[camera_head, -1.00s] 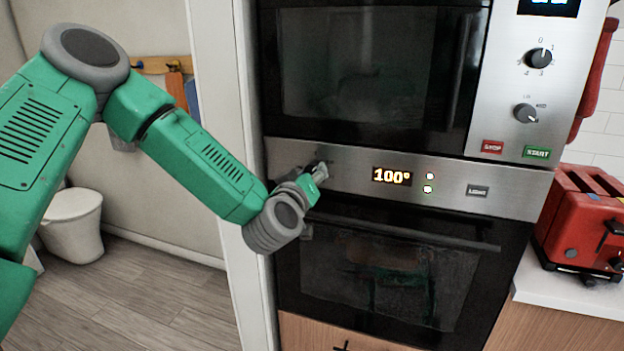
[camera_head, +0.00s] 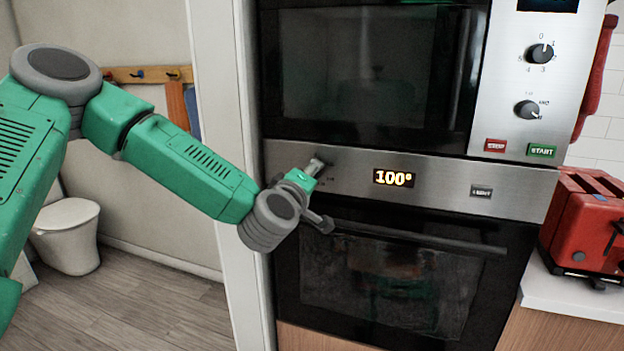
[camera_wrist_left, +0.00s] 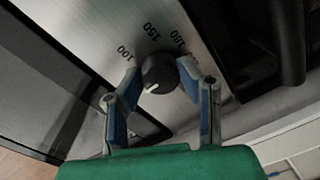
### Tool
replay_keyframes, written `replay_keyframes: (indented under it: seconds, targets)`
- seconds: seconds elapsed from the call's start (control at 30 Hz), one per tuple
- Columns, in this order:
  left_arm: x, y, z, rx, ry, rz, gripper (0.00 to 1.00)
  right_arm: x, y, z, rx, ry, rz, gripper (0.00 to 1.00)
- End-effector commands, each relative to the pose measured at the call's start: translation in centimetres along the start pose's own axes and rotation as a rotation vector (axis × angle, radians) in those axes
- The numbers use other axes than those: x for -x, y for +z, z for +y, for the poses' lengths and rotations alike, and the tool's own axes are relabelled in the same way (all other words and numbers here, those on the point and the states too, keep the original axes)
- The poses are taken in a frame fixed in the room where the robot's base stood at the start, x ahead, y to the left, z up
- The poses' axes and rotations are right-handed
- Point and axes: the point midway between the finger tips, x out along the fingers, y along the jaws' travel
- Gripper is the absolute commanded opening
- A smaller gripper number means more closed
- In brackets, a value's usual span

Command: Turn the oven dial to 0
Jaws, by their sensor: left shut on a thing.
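The oven's control panel (camera_head: 435,186) is a steel strip with a lit display (camera_head: 393,178) reading 100°. The oven dial (camera_wrist_left: 159,73) is a round black knob with a white mark, shown in the left wrist view. Printed numbers 100, 150 and 180 curve around it on the panel. My left gripper (camera_wrist_left: 160,80) has its blue-padded fingers on both sides of the dial, shut on it. In the head view my left gripper (camera_head: 313,172) is at the left end of the panel and mostly hides the dial. My right gripper is in neither view.
The oven door handle (camera_head: 420,238) runs just below the panel. Above is a microwave (camera_head: 360,75) with two knobs and STOP and START buttons. A red toaster (camera_head: 585,225) stands on the counter at the right. A white door frame (camera_head: 222,120) is left of the oven.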

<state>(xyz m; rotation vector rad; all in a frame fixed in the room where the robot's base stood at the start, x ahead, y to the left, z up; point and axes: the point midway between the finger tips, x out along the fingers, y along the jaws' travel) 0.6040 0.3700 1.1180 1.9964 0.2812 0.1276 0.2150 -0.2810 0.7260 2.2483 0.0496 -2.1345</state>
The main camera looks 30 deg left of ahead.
Motion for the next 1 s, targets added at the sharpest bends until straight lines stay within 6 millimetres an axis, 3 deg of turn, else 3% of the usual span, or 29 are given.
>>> replay_keyframes:
  seconds: [0.43,0.47,0.5,0.53,0.83,1.0]
  targets:
    - [0.1,0.1,-0.5,0.009,-0.011,-0.005,0.03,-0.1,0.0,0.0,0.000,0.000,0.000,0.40]
    - [0.1,0.1,-0.5,0.009,-0.011,-0.005,0.35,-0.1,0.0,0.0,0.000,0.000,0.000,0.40]
    - [0.1,0.1,-0.5,0.009,-0.010,-0.004,0.49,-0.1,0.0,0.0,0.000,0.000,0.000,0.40]
    - [0.1,0.1,-0.4,0.009,-0.010,-0.004,0.52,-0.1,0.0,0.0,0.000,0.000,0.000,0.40]
    - [0.2,0.0,-0.1,0.009,-0.003,-0.002,0.52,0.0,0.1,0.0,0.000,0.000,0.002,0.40]
    - [2.0,0.1,-0.1,0.009,-0.004,-0.004,0.52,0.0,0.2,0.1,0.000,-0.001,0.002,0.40]
